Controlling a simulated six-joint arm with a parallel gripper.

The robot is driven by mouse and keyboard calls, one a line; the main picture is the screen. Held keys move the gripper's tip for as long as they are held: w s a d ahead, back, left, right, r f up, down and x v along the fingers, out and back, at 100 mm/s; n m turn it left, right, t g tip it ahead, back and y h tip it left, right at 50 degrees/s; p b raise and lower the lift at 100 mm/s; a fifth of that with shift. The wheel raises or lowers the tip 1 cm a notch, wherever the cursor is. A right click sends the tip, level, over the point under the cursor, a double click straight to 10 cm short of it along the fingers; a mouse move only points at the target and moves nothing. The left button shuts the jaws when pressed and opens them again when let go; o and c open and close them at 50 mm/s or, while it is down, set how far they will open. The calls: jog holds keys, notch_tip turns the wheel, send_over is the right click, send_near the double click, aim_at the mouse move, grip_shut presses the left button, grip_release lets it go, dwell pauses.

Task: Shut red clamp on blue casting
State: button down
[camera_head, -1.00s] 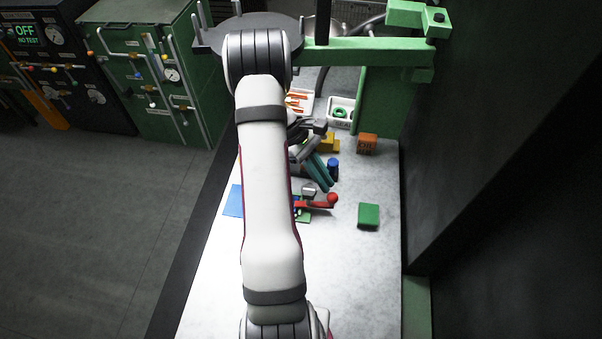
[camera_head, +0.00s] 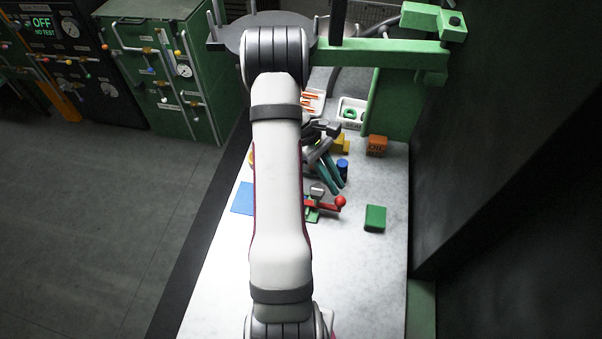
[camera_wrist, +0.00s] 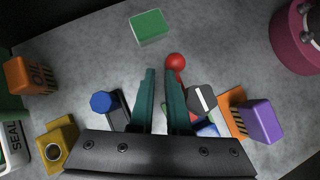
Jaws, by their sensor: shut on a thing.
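The red clamp's handle (camera_head: 323,205) ends in a red ball, right of my arm in the head view. In the wrist view the red ball (camera_wrist: 175,62) lies just beyond my right fingertip, and the finger hides most of the handle. A grey clamp part (camera_wrist: 202,98) is beside that finger. A blue piece (camera_wrist: 207,129), likely the blue casting, shows partly below it. My gripper (camera_wrist: 161,74) has its teal fingers shut on the red clamp with a small gap between them; the contact itself is unclear. In the head view my gripper (camera_head: 339,187) is just above the ball.
A green block (camera_head: 375,218) stands to the right on clear tabletop. A blue cylinder (camera_wrist: 101,102) is left of the fingers. A yellow block (camera_wrist: 57,145), an orange block (camera_wrist: 30,75) and a purple block (camera_wrist: 260,122) surround the area. A green frame (camera_head: 390,100) rises behind.

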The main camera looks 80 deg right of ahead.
jog(key=shift+s+a+f, duration=0.1)
jog(key=shift+s+a, duration=0.05)
jog(key=shift+s, duration=0.05)
